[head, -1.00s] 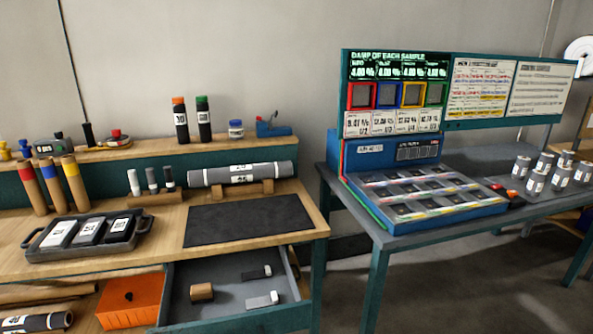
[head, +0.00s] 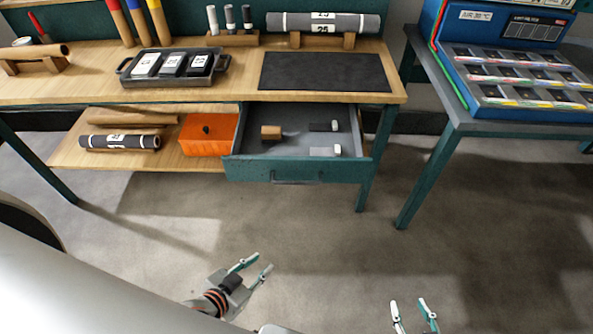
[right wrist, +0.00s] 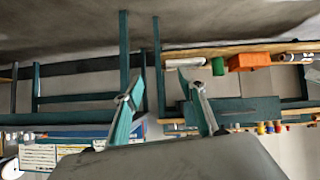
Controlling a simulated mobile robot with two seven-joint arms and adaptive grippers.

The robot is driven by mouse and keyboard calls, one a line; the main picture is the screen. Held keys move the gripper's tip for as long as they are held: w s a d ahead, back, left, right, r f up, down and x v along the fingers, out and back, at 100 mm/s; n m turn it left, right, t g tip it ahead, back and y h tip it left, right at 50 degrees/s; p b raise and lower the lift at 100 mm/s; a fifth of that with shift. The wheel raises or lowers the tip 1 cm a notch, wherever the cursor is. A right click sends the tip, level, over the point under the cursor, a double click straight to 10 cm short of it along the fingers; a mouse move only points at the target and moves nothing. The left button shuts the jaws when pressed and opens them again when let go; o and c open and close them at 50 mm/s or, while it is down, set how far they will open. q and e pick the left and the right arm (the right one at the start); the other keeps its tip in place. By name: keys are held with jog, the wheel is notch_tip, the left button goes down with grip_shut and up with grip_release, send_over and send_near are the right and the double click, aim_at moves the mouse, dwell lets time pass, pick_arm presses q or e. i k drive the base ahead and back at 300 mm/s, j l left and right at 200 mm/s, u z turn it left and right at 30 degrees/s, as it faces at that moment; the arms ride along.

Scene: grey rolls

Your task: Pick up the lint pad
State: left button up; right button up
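My left gripper (head: 264,261) is open and empty over the floor in front of the bench, in the head view. My right gripper (head: 408,301) is open and empty at the bottom edge; its spread fingers also show in the right wrist view (right wrist: 163,74). Both are well apart from the bench. I cannot tell which thing is the lint pad.
The bench top holds a dark mat (head: 325,72), a black tray (head: 172,67) with several labelled pieces, and a grey roll (head: 322,22) on a stand. An orange box (head: 209,135) and a dark roll (head: 120,142) lie on the lower shelf. The floor (head: 320,220) in front is clear.

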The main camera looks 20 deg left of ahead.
aim_at(269, 135)
jog(key=u, duration=2.05)
jog(key=z, duration=1.3)
jog(key=i+j, duration=0.15)
jog(key=j, duration=0.2)
jog(key=i+j, duration=0.1)
jog(key=j, duration=0.25)
jog(key=i+j, duration=0.15)
jog(key=j, duration=0.2)
jog(key=i+j, duration=0.15)
jog(key=j, duration=0.2)
jog(key=i+j+z, duration=0.1)
jog(key=j, duration=0.25)
jog(key=i+j, duration=0.15)
jog(key=j, duration=0.2)
